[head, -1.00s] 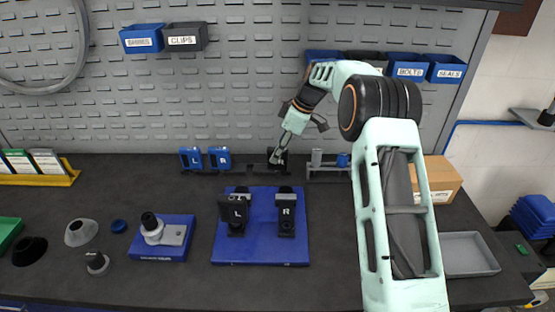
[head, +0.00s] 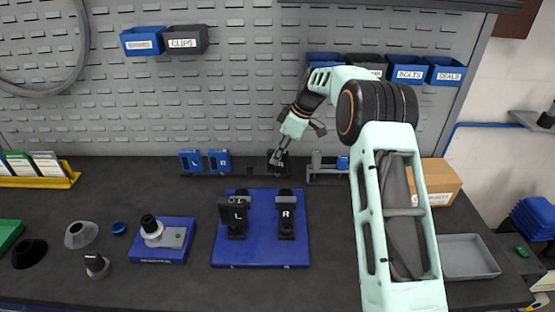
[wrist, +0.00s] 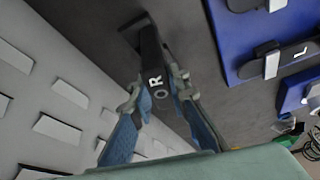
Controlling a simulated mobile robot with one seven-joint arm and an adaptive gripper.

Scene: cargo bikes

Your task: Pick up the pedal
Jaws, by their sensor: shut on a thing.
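The black pedal (wrist: 149,55) with a white R mark shows at the top middle of the wrist view. My gripper (wrist: 161,88) is shut on its near end, one finger on each side. In the head view, my gripper (head: 279,155) points down at the back of the bench, and the pedal (head: 277,163) is a small dark shape partly hidden by the fingers. I cannot tell whether the pedal still touches its stand.
A blue board (head: 260,253) with black parts marked L and R lies in front. The perforated wall (head: 240,95) is close behind. A grey tray (head: 467,256) lies at the right.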

